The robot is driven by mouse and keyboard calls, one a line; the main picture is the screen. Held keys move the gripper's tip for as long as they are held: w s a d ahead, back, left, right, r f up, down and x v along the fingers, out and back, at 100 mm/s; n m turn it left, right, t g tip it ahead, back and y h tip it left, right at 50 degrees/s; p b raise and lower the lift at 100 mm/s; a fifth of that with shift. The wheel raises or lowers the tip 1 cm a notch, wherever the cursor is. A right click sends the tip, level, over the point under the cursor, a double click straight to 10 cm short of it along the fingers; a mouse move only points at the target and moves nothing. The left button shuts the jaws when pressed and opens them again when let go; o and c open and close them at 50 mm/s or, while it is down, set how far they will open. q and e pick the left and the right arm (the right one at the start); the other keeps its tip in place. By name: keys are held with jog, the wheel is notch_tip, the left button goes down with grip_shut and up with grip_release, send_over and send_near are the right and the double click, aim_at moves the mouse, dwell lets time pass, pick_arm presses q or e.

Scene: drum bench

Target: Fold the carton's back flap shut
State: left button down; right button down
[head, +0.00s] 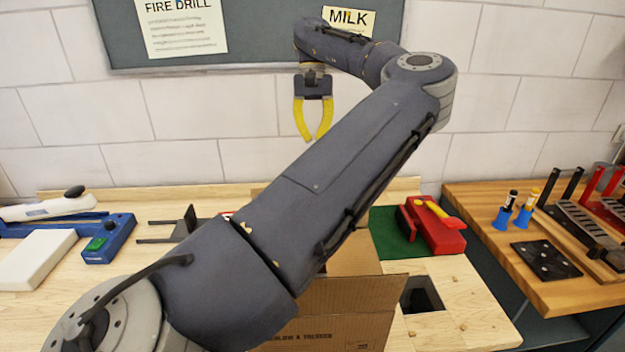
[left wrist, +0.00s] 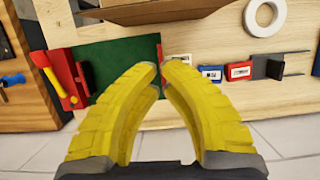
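The brown cardboard carton (head: 345,310) stands on the bench at the lower middle of the head view, largely hidden behind my left arm. A tan cardboard panel (head: 352,262) shows above its printed front; I cannot tell which flap it is. The back flap's state is hidden. In the left wrist view, a brown edge of the carton (left wrist: 165,12) shows at the top. My left gripper (head: 315,138) hangs beyond the carton, in front of the wall, its yellow fingers pointing down. Its fingertips (left wrist: 161,70) are slightly apart with nothing between them. My right gripper is not in view.
A blue device (head: 108,240) and a black bookend (head: 188,222) stand left. A tape roll (left wrist: 265,16) lies near the carton. A side table (head: 500,228) holds racks and screwdrivers.

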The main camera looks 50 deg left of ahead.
pick_arm(q)
jog(key=s+d+f, duration=0.4)
jog(key=d+f, duration=0.1)
jog(key=f, duration=0.3)
jog(key=shift+d+f, duration=0.25)
jog(key=shift+f, duration=0.1)
jog(key=shift+s, duration=0.1)
jog(key=shift+s, duration=0.15)
